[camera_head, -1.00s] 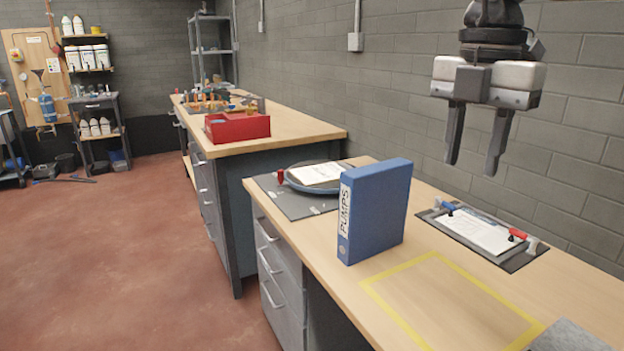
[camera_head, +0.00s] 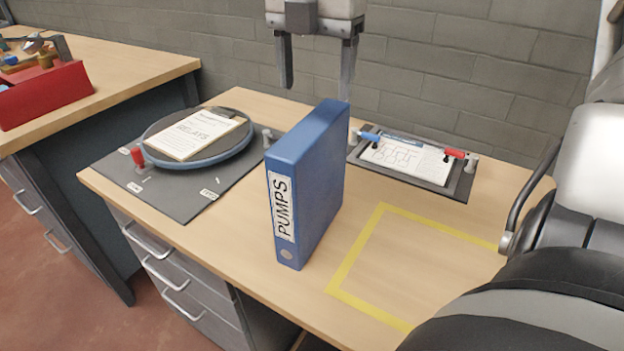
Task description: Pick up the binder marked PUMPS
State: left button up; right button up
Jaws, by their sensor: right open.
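The blue binder marked PUMPS (camera_head: 318,190) stands upright on the wooden desk (camera_head: 235,245), its labelled spine facing me. My right gripper (camera_head: 316,80) hangs pointing down above and behind the binder in the picture. Its two fingers are apart with nothing between them. The right fingertip comes close to the binder's top in the picture, but I cannot tell the depth between them. My left gripper is not in view.
A round turntable (camera_head: 215,158) with a RELAYS booklet sits on a grey mat left of the binder. A clipboard (camera_head: 405,160) lies behind right. A yellow taped square (camera_head: 360,252) right of the binder is empty. A red toolbox (camera_head: 45,92) stands on the far bench.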

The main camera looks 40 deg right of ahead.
aim_at(312, 124)
notch_tip(312, 124, down, 9)
jog(key=shift+a+f+p, duration=0.1)
jog(key=shift+a+p, duration=0.05)
jog(key=shift+p, duration=0.2)
grip_shut()
